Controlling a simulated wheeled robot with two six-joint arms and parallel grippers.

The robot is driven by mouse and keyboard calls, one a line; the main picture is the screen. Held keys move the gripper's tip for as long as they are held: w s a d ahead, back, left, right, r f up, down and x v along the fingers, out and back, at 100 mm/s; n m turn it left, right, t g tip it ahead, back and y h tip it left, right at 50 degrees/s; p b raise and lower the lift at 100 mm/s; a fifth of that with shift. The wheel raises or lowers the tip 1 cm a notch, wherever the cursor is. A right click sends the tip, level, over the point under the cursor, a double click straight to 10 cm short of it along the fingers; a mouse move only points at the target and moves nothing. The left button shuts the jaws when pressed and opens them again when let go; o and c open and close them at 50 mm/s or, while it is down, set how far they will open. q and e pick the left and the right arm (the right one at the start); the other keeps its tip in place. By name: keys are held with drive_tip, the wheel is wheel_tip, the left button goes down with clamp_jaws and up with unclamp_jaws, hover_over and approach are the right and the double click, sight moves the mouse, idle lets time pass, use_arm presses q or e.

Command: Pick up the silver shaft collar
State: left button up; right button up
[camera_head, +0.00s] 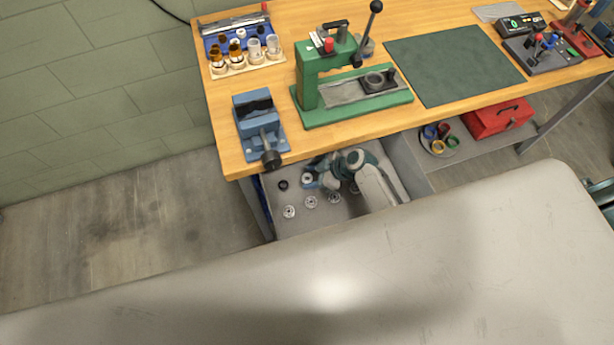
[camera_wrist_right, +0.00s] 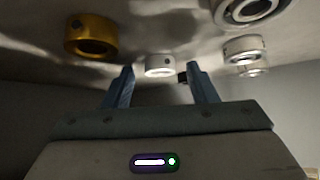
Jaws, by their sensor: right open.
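Several small rings lie on the grey drawer floor below the bench. In the right wrist view, a small silver shaft collar (camera_wrist_right: 159,66) lies just beyond and between the fingertips of my right gripper (camera_wrist_right: 161,72). The two blue fingers are apart, with nothing held. In the head view, my right gripper (camera_head: 314,180) reaches down into the drawer (camera_head: 325,225), beside a pale ring (camera_head: 307,178). Its arm hides part of the drawer.
A large silver ring (camera_wrist_right: 250,8) shows at the top of the right wrist view. The wooden bench (camera_head: 430,120) overhangs the drawer, carrying a blue vise (camera_head: 258,118) and green press (camera_head: 310,85). A red box (camera_head: 498,118) sits on the lower shelf. A pale grey surface fills the foreground.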

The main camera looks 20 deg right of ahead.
drive_tip(key=c, duration=1)
drive_tip(key=shift+c, duration=0.3)
drive_tip(key=shift+s+r, duration=0.1)
